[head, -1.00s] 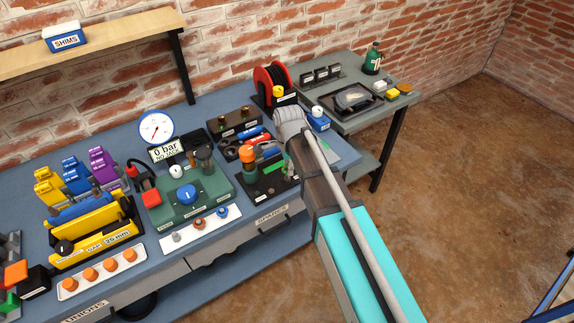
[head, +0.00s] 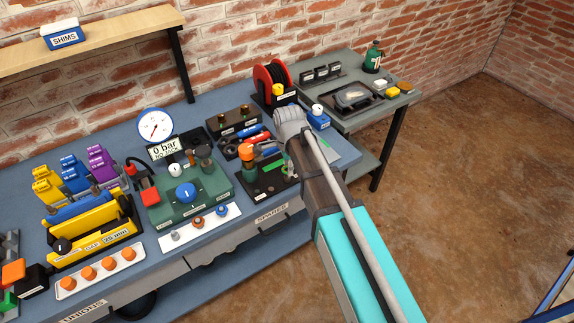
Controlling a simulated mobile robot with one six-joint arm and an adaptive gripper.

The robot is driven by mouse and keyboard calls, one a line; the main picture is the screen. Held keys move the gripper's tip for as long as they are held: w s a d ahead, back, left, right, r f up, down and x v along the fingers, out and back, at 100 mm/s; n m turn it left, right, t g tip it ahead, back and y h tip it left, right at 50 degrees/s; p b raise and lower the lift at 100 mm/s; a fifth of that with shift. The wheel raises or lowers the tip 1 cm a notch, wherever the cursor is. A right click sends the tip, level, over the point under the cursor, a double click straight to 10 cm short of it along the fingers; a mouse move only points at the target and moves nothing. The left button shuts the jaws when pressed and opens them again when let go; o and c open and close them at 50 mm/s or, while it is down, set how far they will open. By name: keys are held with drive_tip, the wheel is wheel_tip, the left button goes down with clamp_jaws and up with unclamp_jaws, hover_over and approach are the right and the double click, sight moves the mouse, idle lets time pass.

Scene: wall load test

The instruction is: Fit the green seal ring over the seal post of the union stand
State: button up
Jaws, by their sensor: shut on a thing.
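The union stand (head: 270,187) is a black base on the blue bench, left of my arm. My gripper (head: 266,150) is low over the stand, close to the orange top. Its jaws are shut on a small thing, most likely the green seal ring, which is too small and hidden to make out. The seal post cannot be told apart.
A green gauge block with a blue knob (head: 186,194) stands left of the stand, with a white tray of fittings (head: 200,228) in front. Red and blue tools (head: 256,137) lie behind the stand.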

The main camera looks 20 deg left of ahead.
drive_tip(key=shift+f+b, duration=1.15)
drive_tip(key=shift+f, duration=0.1)
drive_tip(key=o, duration=0.8)
drive_tip(key=shift+o, duration=0.6)
drive_tip(key=shift+r, duration=0.1)
drive_tip(key=shift+r+p, duration=3.95)
drive_tip(key=shift+p, duration=0.1)
